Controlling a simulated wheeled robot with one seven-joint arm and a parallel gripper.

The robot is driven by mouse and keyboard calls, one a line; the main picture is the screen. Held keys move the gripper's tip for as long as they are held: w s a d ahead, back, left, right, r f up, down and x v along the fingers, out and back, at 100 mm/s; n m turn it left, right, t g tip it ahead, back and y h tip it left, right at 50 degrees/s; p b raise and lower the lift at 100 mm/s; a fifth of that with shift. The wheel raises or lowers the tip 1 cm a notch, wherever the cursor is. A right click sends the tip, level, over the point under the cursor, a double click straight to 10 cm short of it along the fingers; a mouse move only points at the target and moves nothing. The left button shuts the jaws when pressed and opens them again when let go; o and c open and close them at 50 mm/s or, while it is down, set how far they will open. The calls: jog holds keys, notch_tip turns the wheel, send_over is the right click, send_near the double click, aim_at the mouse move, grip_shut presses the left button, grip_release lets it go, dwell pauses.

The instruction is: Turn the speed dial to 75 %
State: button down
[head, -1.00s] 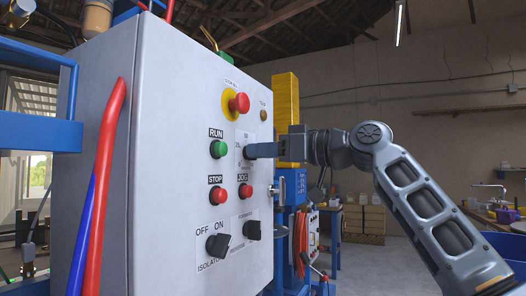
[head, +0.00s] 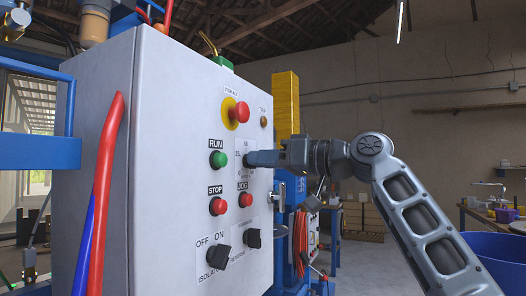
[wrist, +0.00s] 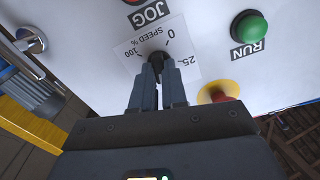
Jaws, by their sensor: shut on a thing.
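The speed dial is a small black knob (wrist: 155,57) on a white scale label (wrist: 130,50), seen upside down in the wrist view. My gripper (wrist: 157,72) is shut on the knob, one finger on each side. I cannot read where the knob points. In the head view my gripper (head: 254,158) reaches the panel from the right and covers most of the dial.
The grey cabinet (head: 165,150) carries a green RUN button (head: 218,159), red STOP (head: 218,206) and JOG (head: 245,200) buttons, a red emergency stop (head: 239,112) and two black switches below. RUN and the emergency stop sit close to my gripper in the wrist view.

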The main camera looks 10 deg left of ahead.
jog(key=shift+w+d+m+p, duration=0.1)
jog(key=shift+m+p, duration=4.5)
jog(key=shift+m, duration=0.6)
jog(key=shift+f, duration=0.1)
jog(key=c, duration=1.2)
grip_release()
jog(key=shift+o, duration=0.2)
jog(key=b+v, duration=0.2)
jog(key=v, duration=0.5)
jog(key=shift+d, duration=0.35)
